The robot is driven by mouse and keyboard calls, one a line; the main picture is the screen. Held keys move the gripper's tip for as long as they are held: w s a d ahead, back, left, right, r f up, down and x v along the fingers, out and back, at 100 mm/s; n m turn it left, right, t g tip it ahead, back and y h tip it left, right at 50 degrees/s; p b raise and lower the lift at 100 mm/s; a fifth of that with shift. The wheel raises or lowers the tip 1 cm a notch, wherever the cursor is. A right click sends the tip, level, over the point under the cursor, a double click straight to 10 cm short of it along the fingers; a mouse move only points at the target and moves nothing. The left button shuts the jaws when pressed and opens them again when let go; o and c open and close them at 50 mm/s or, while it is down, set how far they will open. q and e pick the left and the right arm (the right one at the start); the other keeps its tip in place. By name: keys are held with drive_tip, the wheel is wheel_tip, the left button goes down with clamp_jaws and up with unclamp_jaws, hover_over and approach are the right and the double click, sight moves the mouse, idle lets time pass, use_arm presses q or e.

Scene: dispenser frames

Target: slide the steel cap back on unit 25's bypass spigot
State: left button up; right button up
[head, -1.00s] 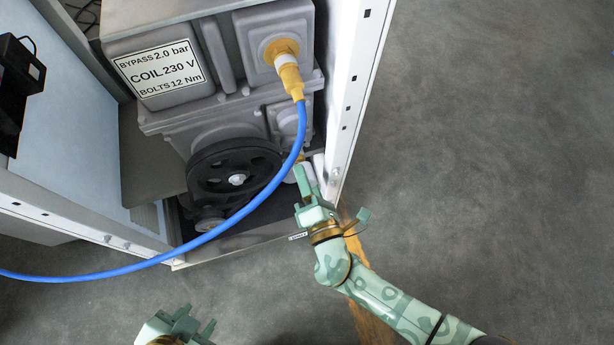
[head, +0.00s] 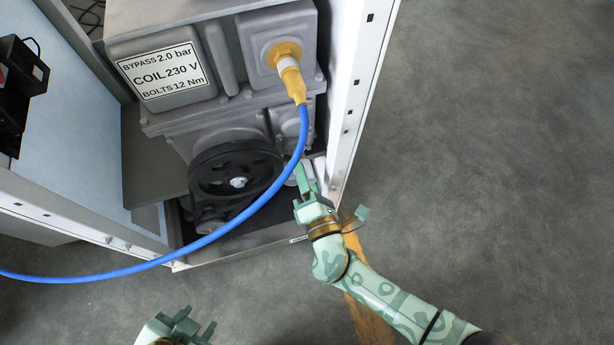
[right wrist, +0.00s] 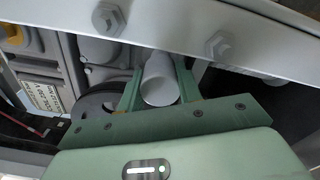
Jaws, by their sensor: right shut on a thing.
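My right gripper (head: 304,180) reaches into the bottom right corner of the cabinet, beside the pump unit (head: 165,115). In the right wrist view, its fingers (right wrist: 160,92) are shut on a pale grey cylinder, which looks like the steel cap (right wrist: 162,88). The cap's round end faces the camera; its far end points into the cabinet. I cannot make out the bypass spigot, nor whether the cap touches it. My left gripper (head: 196,322) is open and empty at the bottom edge of the head view, outside the cabinet.
A blue hose (head: 245,212) arcs from the yellow connector (head: 290,70) across the black pulley (head: 237,178), close to my right gripper. The white cabinet post (head: 357,100) stands to its right. A bolted white rail (right wrist: 160,35) crosses the right wrist view. Floor at right is clear.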

drive_tip(key=shift+x, duration=1.4)
drive_tip(key=o, duration=1.1)
drive_tip(key=shift+c, duration=0.2)
drive_tip(key=shift+s+d, duration=0.1)
drive_tip(key=shift+s, duration=0.1)
use_arm(q)
drive_tip(key=s+a+f+m+g+y+p, duration=0.1)
drive_tip(key=s+a+f+g+p, duration=0.1)
drive_tip(key=s+a+p, duration=0.1)
drive_tip(key=shift+s+a+g+y+p, duration=0.3)
drive_tip(key=shift+s+a+y+p, duration=0.1)
drive_tip(key=shift+s+a, duration=0.55)
use_arm(e)
drive_tip(key=v, duration=1.5)
drive_tip(key=shift+s, duration=0.4)
use_arm(q)
drive_tip(key=shift+s+d+f, duration=0.1)
use_arm(e)
drive_tip(key=shift+d, duration=0.15)
